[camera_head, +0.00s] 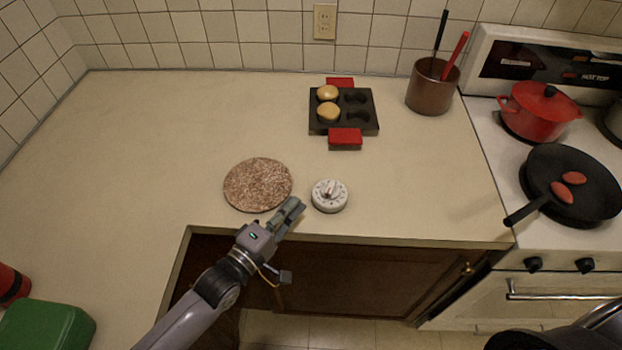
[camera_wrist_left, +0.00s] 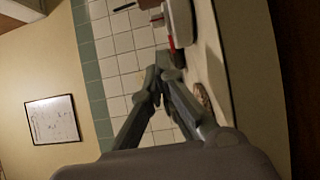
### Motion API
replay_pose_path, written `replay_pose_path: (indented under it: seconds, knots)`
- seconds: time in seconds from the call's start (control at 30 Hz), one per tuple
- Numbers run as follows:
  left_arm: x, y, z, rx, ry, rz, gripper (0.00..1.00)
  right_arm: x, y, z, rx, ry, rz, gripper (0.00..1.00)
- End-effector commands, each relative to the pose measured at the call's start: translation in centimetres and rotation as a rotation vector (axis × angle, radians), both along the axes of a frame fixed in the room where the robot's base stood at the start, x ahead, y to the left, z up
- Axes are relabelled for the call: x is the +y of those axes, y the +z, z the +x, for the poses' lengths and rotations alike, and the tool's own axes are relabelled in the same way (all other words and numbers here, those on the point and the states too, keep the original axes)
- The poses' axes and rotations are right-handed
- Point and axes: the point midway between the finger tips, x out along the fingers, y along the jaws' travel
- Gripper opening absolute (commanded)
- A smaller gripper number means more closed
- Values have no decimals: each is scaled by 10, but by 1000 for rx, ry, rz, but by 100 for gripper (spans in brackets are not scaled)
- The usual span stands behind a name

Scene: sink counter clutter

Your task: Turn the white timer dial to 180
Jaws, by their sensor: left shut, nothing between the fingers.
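The white timer (camera_head: 330,196) stands on the counter near its front edge. It is round, with dark marks around its rim and a raised knob in the middle; the marks are too small to read. My left gripper (camera_head: 297,204) is shut and empty, just left of the timer, with its tips pointing toward it. A small gap seems to lie between them. In the left wrist view, the shut fingers (camera_wrist_left: 160,84) meet at the tips with nothing between them. I cannot make out the timer there. My right gripper does not show.
A round speckled cork mat (camera_head: 258,185) lies left of the timer. Behind stand a muffin pan (camera_head: 343,125) with two buns and a brown utensil pot (camera_head: 431,90). The stove holds a red pot (camera_head: 540,112) and a black frying pan (camera_head: 570,205). Counter right of the timer is clear.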

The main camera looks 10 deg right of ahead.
Motion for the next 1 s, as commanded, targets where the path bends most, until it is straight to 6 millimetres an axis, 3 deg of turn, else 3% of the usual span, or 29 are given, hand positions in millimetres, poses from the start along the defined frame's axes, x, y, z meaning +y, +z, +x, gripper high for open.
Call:
replay_pose_path:
  seconds: [0.2,0.43,0.87,1.0]
  knots:
    - [-32,4,29,-3,0,-2,0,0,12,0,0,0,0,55]
    - [-53,1,47,-1,0,1,0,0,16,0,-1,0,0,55]
    - [-57,0,51,-1,0,0,0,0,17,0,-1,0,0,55]
    - [-49,-1,53,-7,-20,4,0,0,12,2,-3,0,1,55]
